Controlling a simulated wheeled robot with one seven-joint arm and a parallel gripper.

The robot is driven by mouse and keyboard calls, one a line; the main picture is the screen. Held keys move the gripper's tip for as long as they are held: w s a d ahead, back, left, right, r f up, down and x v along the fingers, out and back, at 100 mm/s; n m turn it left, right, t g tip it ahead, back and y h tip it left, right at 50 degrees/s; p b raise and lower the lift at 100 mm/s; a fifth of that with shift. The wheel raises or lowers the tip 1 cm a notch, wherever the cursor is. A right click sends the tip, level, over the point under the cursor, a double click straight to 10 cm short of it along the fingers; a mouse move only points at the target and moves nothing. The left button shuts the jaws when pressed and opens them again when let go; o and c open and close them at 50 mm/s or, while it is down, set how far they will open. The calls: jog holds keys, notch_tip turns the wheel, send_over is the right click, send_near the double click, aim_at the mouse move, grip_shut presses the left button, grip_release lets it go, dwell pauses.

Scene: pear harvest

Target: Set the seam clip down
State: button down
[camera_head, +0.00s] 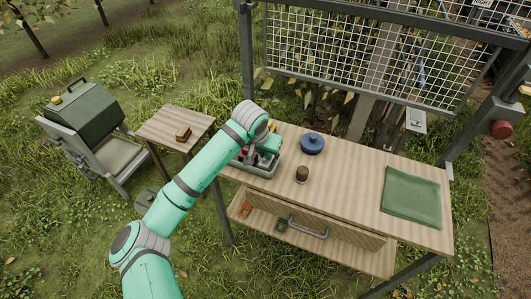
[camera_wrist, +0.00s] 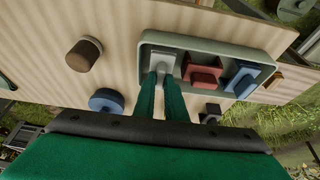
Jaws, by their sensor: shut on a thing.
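My gripper (camera_wrist: 163,82) has its two green fingers close together at a pale grey block-like piece (camera_wrist: 161,61), which looks like the seam clip. The piece is in the left end of a grey-green tray (camera_wrist: 205,39), and the fingers are shut on it. Whether it touches the tray floor is hard to tell. A red piece (camera_wrist: 202,76) and a blue piece (camera_wrist: 241,78) are in the same tray to its right. In the head view my gripper covers much of the tray (camera_head: 255,171), which stands at the left end of the wooden bench (camera_head: 345,185).
A green cloth (camera_head: 412,197) lies at the bench's right end. A small side table (camera_head: 177,122) holds a brown block (camera_head: 183,134). A wire mesh panel (camera_head: 350,55) stands behind.

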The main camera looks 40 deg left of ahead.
jog(key=c, duration=1.8)
grip_release()
jog(key=v, duration=1.2)
